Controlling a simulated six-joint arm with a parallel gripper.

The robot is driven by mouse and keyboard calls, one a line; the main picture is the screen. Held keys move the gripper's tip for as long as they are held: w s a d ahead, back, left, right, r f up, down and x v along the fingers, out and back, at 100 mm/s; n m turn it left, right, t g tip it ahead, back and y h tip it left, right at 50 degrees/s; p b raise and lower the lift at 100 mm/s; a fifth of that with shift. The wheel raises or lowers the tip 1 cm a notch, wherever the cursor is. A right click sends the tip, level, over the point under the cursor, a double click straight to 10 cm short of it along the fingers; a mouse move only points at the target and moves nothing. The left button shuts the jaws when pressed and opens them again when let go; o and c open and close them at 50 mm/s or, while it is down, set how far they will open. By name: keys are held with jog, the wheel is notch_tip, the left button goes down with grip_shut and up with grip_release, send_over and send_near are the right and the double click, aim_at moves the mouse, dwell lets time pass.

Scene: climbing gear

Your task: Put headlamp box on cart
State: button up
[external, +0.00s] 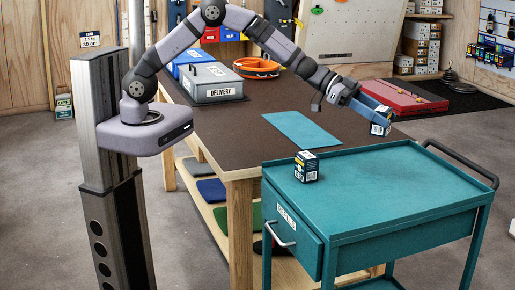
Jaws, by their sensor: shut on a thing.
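My gripper (383,112) is shut on a small dark-and-white headlamp box (379,129). The box hangs below the fingers, near the far edge of the teal cart (400,186), and looks to be above the cart top. I cannot tell the exact gap between them. The fingers hide part of the box. A second, similar small box (307,168) with a white label and a yellow patch stands upright on the left part of the cart top.
The cart's middle and right are bare. Its handle (462,160) rises at the right.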

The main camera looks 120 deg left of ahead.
jog(key=s+d+r+m+h, duration=0.1)
jog(key=d+r, duration=0.1)
jog(key=d, duration=1.4)
jog(key=s+d+r, duration=0.1)
jog(key=d+r, duration=0.2)
jog(key=d, duration=1.3)
jog(key=s+a+f+n+y, duration=0.3)
jog(key=a+f+y, duration=0.1)
jog(key=a, duration=0.4)
jog(key=s+a+f+n+y, duration=0.3)
jog(key=s+a+f, duration=0.1)
jog(key=a, duration=0.4)
jog(key=shift+n+g+y+p, duration=0.4)
jog(key=shift+f, duration=0.1)
jog(key=shift+f+p, duration=0.5)
jog(key=shift+f, duration=4.5)
jog(key=shift+f, duration=0.1)
